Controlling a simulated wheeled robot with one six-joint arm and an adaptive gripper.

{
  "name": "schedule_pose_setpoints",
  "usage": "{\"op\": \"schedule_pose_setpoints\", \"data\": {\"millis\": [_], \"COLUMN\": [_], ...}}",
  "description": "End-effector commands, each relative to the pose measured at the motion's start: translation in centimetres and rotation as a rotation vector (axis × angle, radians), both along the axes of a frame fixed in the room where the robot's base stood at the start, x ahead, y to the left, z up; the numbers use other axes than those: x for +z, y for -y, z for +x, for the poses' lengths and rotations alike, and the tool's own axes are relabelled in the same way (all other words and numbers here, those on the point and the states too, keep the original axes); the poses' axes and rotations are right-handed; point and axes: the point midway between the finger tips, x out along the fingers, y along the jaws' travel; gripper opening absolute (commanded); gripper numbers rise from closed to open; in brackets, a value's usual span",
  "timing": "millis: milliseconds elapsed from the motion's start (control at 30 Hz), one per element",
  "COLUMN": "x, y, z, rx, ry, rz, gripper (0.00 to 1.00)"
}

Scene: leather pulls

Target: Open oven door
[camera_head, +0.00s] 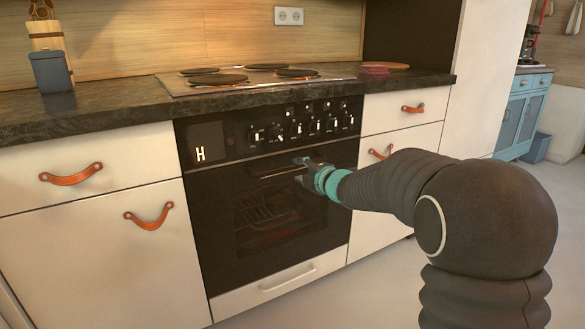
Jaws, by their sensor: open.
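The black oven stands in the middle of the counter front. Its door (222,222) looks shut, with a dark glass window (262,218) and a rack visible behind it. The dark door handle (266,172) runs across the top of the door, below the row of knobs. My gripper (303,167) is open at the right end of the handle, its fingers pointing left toward it. I cannot tell whether the fingers are around the handle or only in front of it. My gripper and wrist hide the handle's right end and part of the door's right side.
Several knobs (297,128) line the panel above the door. A light drawer with a metal handle (288,279) sits below it. White cabinets with leather pulls (71,175) flank the oven. A hob (250,78) tops the dark counter (95,116). The floor in front looks clear.

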Motion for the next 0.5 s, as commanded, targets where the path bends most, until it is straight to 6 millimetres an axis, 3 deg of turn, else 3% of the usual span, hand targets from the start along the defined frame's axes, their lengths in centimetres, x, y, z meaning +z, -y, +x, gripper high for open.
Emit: {"op": "schedule_pose_setpoints", "data": {"millis": [200, 500], "x": [-0.7, -1.1], "y": [-2.0, -3.0], "z": [2.9, 4.5], "rx": [0.001, -0.001], "ry": [-0.001, -0.001], "rz": [0.000, 0.001], "gripper": [0.43, 0.43]}}
